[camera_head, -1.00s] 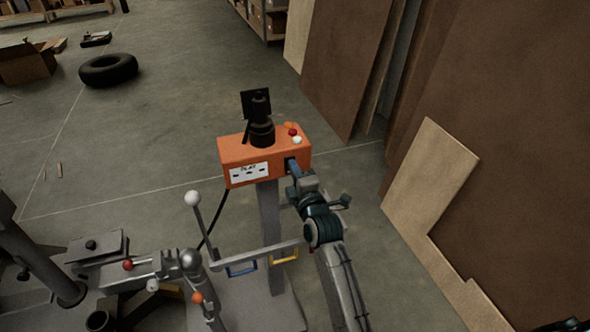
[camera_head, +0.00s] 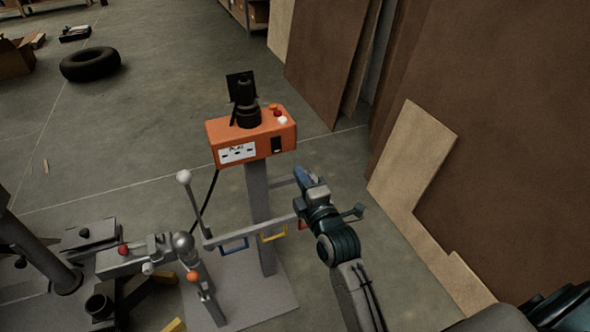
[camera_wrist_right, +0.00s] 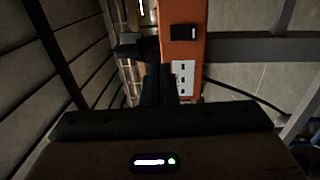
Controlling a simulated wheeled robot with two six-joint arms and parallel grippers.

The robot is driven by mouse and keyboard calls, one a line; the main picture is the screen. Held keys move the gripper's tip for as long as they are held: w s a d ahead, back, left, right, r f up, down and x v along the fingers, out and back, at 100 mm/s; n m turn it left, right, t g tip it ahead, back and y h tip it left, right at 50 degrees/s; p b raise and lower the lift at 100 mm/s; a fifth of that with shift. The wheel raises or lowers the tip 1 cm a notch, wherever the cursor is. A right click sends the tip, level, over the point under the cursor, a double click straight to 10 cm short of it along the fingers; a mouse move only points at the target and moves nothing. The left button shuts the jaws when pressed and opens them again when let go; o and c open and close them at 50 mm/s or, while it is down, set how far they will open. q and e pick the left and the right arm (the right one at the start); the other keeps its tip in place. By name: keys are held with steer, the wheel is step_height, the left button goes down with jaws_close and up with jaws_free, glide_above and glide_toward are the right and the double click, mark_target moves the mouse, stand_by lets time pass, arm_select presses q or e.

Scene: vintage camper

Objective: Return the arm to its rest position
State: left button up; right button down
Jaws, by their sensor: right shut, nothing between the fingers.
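My right arm comes in from the bottom right of the head view. Its gripper (camera_head: 303,177) is shut and empty, just in front of and below the right end of an orange control box (camera_head: 228,135), clear of it. The box sits on a grey post (camera_head: 258,205) and carries a black joystick-like part, red and white buttons and a white panel. In the right wrist view the shut fingers (camera_wrist_right: 161,78) show dark, with the orange box (camera_wrist_right: 184,45) beyond them and its black slot (camera_wrist_right: 184,32) visible. My left gripper is not in view.
A metal machine (camera_head: 130,262) with levers stands at the lower left. A white-knobbed lever (camera_head: 184,177) rises beside the post. Brown boards (camera_head: 335,60) and a pale sheet (camera_head: 415,150) lean at the right. A tire (camera_head: 90,64) lies on open concrete floor.

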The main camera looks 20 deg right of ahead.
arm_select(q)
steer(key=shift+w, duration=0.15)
arm_select(e)
steer(key=shift+f, duration=0.1)
